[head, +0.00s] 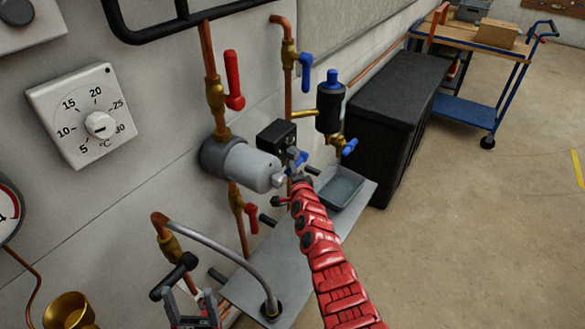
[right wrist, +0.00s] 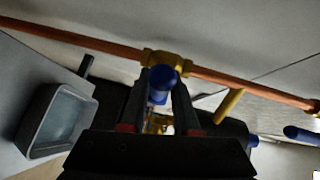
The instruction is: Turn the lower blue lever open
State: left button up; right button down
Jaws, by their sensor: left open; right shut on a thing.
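I cannot tell the lever's exact angle to the pipe. My left gripper (head: 190,303) is open at the bottom of the head view, away from the levers and partly cut off.
An upper blue lever (head: 305,74) is above on the same pipe. A dark filter (head: 330,110) with a blue tap lever (head: 349,147) is to the right. Red levers (head: 233,80), a grey cylinder (head: 250,167) and a grey tray (head: 340,188) are close by. The floor at right is clear.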

jog(key=shift+f, duration=0.1)
jog(key=shift+f+b, duration=0.3)
jog(key=shift+b, duration=0.45)
jog(key=shift+w+d+f+n+t+y+b, duration=0.25)
jog(key=shift+f+n+t+b, duration=0.5)
jog(key=shift+b, duration=4.15)
jog(key=shift+w+a+f+n+t+y+b, duration=0.1)
jog(key=shift+f+n+t+y+b, duration=0.6)
jog(key=shift+b, duration=4.25)
jog(key=shift+w+d+f+n+t+h+b, duration=0.2)
jog(key=shift+n+t+b, duration=0.95)
jog(key=shift+b, duration=3.75)
jog(key=shift+s, duration=0.1)
jog(key=c, duration=0.7)
grip_release()
jog(key=shift+o, duration=0.2)
